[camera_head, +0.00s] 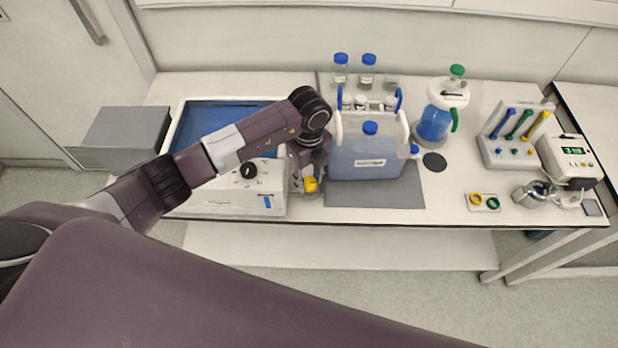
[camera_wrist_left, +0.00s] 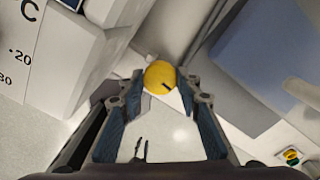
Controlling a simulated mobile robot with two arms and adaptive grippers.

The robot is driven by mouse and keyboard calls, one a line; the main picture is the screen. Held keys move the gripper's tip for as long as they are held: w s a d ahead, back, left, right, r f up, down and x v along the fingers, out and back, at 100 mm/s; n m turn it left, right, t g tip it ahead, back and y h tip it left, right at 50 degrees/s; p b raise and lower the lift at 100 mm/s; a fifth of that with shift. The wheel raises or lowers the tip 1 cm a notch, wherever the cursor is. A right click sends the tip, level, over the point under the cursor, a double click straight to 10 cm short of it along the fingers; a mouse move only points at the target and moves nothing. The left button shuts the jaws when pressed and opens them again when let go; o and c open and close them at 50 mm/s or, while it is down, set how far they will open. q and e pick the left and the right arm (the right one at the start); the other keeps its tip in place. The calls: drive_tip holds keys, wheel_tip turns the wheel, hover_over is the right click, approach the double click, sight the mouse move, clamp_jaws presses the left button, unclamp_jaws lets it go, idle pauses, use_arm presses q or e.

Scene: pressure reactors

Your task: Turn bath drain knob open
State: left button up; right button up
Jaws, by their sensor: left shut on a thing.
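The water bath (camera_head: 230,204) is a white box with blue water on the left of the bench, a black dial on its front. The yellow drain knob (camera_head: 310,184) shows low beside the bath's right side. In the left wrist view the knob (camera_wrist_left: 160,74) is round with a dark mark on its face. My left gripper (camera_head: 303,179) reaches down over the bath's right end. In the wrist view its fingers (camera_wrist_left: 158,78) are on both sides of the knob and shut on it. The knob's far side is hidden. My right gripper is not in view.
A blue-filled carboy (camera_head: 366,157) on a grey mat (camera_head: 380,195) stands close to the right of the left gripper. Several blue-capped bottles (camera_head: 368,70) are behind. A green-capped jug (camera_head: 436,122) and a tool rack (camera_head: 510,152) stand farther right. A grey box (camera_head: 126,131) is at left.

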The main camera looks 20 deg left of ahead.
sight(308, 181)
use_arm(q)
drive_tip(key=shift+w+a+r+n, duration=0.1)
drive_tip(key=shift+w+n, duration=0.05)
drive_tip(key=shift+n, duration=0.45)
drive_tip(key=o, duration=1.2)
drive_tip(key=shift+c, duration=0.2)
wheel_tip(308, 181, up, 12)
